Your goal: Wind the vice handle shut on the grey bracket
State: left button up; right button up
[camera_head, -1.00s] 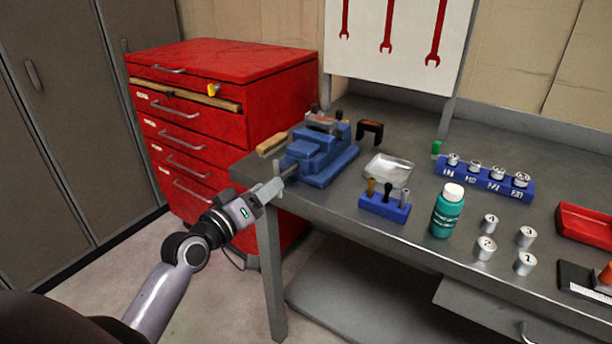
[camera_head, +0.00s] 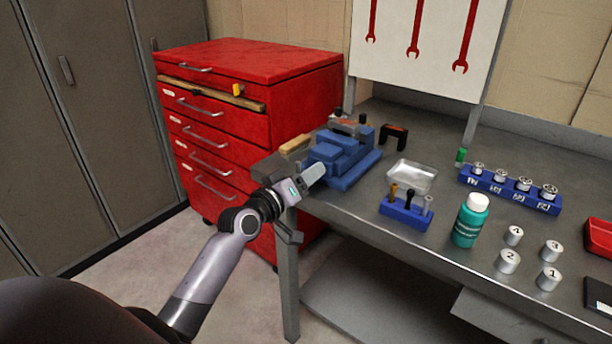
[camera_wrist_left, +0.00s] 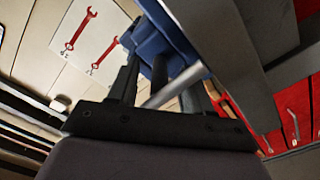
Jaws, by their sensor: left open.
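The blue vice (camera_head: 338,158) sits at the left end of the workbench. A grey piece (camera_head: 347,126), perhaps the bracket, shows at its far jaws; I cannot tell how tightly it sits. My left gripper (camera_head: 314,174) is open at the near end of the vice, where the screw and handle are, and largely hides them. In the left wrist view the dark fingers (camera_wrist_left: 157,85) point at the blue vice body (camera_wrist_left: 160,42). A grey rod (camera_wrist_left: 173,87) shows between them; whether it touches a finger is unclear. My right gripper is out of view.
A wooden-handled tool (camera_head: 295,144) lies left of the vice. A black-and-orange clamp-like piece (camera_head: 394,132), a clear tray (camera_head: 412,176), a blue tool holder (camera_head: 406,212) and a green bottle (camera_head: 470,220) stand to the right. The red cabinet (camera_head: 300,95) stands behind left.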

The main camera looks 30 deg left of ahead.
pick_arm(q)
grip_shut()
jog(key=shift+r+n+p, duration=0.15)
jog(key=shift+n+p, duration=0.55)
jog(key=shift+n, duration=0.5)
jog(key=shift+n+p, duration=0.4)
jog(key=shift+n, duration=0.3)
grip_release()
